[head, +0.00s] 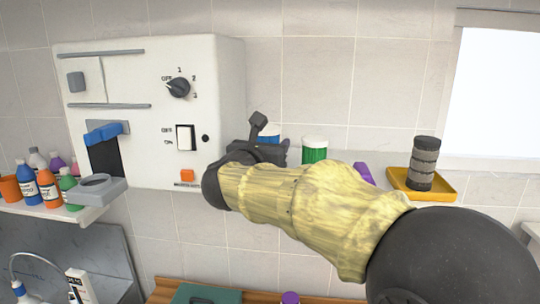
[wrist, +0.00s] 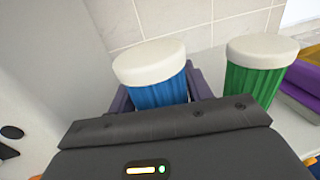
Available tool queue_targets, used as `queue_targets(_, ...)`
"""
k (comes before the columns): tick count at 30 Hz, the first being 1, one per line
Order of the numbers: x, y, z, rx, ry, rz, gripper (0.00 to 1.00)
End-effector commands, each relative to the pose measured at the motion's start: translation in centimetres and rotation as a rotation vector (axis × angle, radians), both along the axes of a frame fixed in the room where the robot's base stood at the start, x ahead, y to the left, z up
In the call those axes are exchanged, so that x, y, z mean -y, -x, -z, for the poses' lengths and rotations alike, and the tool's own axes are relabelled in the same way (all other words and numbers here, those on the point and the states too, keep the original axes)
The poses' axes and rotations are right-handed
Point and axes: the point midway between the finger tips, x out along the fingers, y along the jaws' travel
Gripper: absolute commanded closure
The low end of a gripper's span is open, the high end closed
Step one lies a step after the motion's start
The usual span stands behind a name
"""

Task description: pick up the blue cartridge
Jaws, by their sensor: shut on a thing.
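The blue cartridge (wrist: 160,94) has a ribbed blue body and a white cap. It is upright or nearly so in the wrist view, between the dark fingers of my gripper (wrist: 158,88). The gripper is shut on its sides. In the head view only a small part of the blue cartridge (head: 268,132) shows behind my gripper (head: 262,150). Its lower part is hidden in both views, so I cannot tell whether it touches the shelf.
A green cartridge (head: 314,150) with a white cap stands just to the right. Further right are a purple item (head: 364,173) and a yellow tray (head: 447,185) holding a dark ribbed cylinder (head: 423,163). A white machine (head: 150,130) with a dial and switches stands close on the left.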

Motion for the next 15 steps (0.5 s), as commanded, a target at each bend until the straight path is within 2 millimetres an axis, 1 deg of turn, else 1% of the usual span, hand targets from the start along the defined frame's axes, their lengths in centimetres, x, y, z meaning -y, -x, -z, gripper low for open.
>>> queue_targets(9, 0.0, 0.1, -5.6, 0.006, -0.005, 0.000, 0.75)
queue_targets(12, 0.0, 0.0, -6.9, 0.005, -0.003, 0.000, 0.75)
queue_targets(15, 0.0, 0.0, -7.7, 0.003, -0.002, 0.000, 0.75)
